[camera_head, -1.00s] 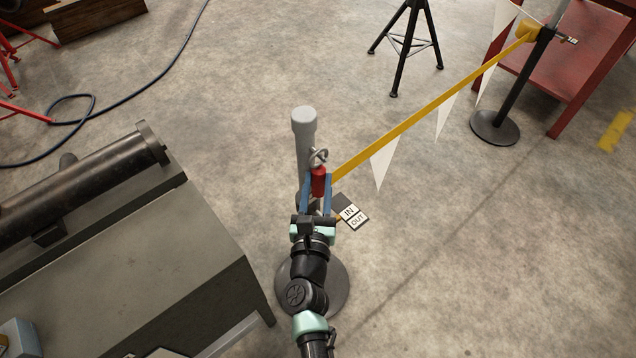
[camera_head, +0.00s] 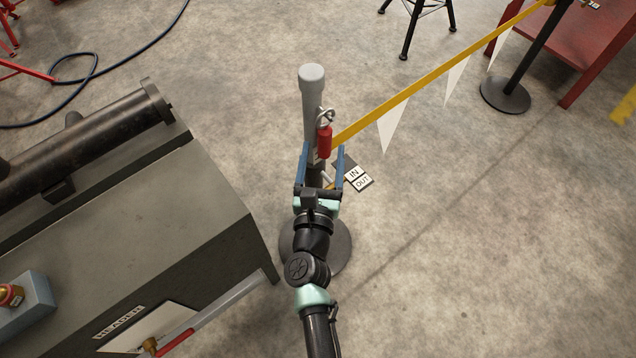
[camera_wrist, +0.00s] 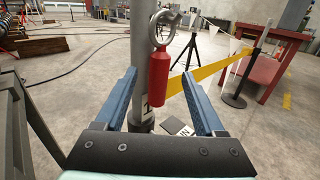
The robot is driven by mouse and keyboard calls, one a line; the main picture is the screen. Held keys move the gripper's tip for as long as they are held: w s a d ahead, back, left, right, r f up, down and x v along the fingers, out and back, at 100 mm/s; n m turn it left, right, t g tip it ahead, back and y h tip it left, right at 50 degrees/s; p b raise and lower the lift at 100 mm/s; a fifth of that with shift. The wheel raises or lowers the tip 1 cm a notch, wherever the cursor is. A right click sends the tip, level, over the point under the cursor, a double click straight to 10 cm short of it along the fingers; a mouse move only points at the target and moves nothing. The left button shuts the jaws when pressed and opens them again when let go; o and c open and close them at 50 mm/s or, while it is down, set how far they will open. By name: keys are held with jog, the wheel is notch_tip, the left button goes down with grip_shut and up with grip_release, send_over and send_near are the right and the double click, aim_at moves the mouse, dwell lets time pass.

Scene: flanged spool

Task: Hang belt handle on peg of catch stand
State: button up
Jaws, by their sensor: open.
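The belt handle is a red cylinder (camera_head: 324,142) with a metal ring (camera_head: 325,116) on top. It hangs upright beside the grey post of the catch stand (camera_head: 311,90), and the yellow belt (camera_head: 400,105) runs from it to the upper right. The ring is at the post's right side near its upper part; the peg itself is hard to make out there. My gripper (camera_head: 323,154) is open and empty, its two blue fingers apart, just short of the handle. In the wrist view the red handle (camera_wrist: 158,75) shows between the spread fingers (camera_wrist: 158,82), touching neither.
A black belt post with a round base (camera_head: 505,94) stands at the upper right beside a red table (camera_head: 580,50). A grey machine bench (camera_head: 190,215) fills the left. White pennants (camera_head: 393,127) hang from the belt. An IN/OUT sign (camera_head: 357,178) shows beside the stand.

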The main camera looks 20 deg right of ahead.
jog(key=v, duration=1)
jog(key=shift+s, duration=0.15)
jog(key=shift+a+r, duration=0.1)
jog(key=w+a+r+n+t+y, duration=0.3)
jog(key=r+n, duration=0.4)
jog(key=r, duration=0.4)
jog(key=w+a+r+n+t+y, duration=0.25)
jog(key=r+n, duration=0.45)
jog(key=r, duration=0.4)
jog(key=w+a+r+n+t+y, duration=0.2)
jog(key=w+a+r+n+y, duration=0.15)
jog(key=r+n, duration=0.55)
jog(key=s+r+n+t, duration=0.1)
jog(key=s+r+n, duration=0.4)
jog(key=r, duration=0.4)
jog(key=s+r+n+t+h, duration=0.1)
jog(key=s+r+n, duration=0.2)
jog(key=r+n, duration=0.55)
jog(key=s+r+n+t, duration=0.2)
jog(key=s+r+n, duration=0.2)
jog(key=r, duration=0.7)
notch_tip(320, 180, up, 15)
jog(key=p, duration=1.6)
jog(key=shift+w+a, duration=0.3)
jog(key=shift+w, duration=0.15)
jog(key=shift+r+n+g, duration=0.1)
jog(key=shift+n+g, duration=0.15)
